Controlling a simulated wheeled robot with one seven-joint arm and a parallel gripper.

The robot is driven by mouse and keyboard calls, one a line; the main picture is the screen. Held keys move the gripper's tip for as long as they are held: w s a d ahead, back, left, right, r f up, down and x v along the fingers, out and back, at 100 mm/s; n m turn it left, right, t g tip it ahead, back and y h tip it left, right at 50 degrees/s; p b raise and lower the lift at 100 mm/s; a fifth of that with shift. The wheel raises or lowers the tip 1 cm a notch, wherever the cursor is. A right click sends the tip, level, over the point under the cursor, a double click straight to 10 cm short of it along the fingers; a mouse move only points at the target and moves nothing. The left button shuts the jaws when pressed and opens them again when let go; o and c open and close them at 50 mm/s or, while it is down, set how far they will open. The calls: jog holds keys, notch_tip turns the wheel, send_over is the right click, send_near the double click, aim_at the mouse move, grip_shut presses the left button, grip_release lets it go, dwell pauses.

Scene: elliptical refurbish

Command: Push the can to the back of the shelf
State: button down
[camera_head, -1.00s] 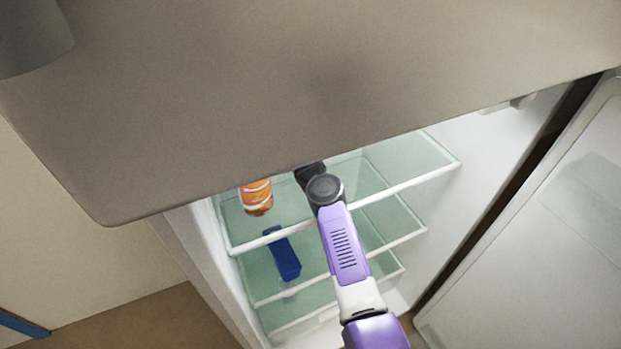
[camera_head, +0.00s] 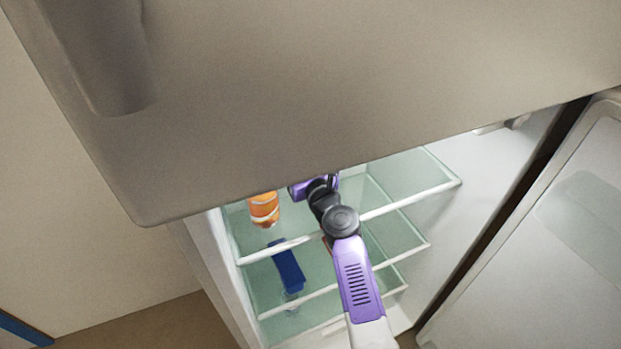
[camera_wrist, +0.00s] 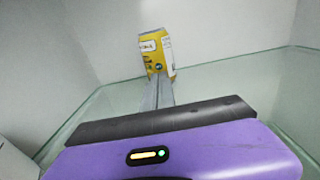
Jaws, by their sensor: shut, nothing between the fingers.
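A yellow can (camera_wrist: 157,53) with a white band and dark print stands upright on a glass shelf (camera_wrist: 225,85) in the wrist view, near the back walls. My gripper (camera_wrist: 158,82) is shut and empty, its grey fingers pointing at the can's lower front. The fingertips overlap the can in the picture; I cannot tell whether they touch it. In the head view my purple gripper body (camera_head: 318,184) is over the upper shelf, and its fingers are hidden behind the upper door. I cannot make out the yellow can for certain there.
An orange container (camera_head: 264,208) with white bands stands left of my gripper on the upper shelf. A blue object (camera_head: 287,268) is lower down. A large upper door (camera_head: 330,90) overhangs the fridge. The open fridge door (camera_head: 540,240) is on the right. The upper shelf's right side looks clear.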

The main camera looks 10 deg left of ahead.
jog(key=p+v, duration=0.3)
jog(key=v, duration=0.5)
jog(key=shift+s+d+r, duration=0.1)
jog(key=shift+s+d, duration=0.05)
jog(key=shift+s, duration=0.1)
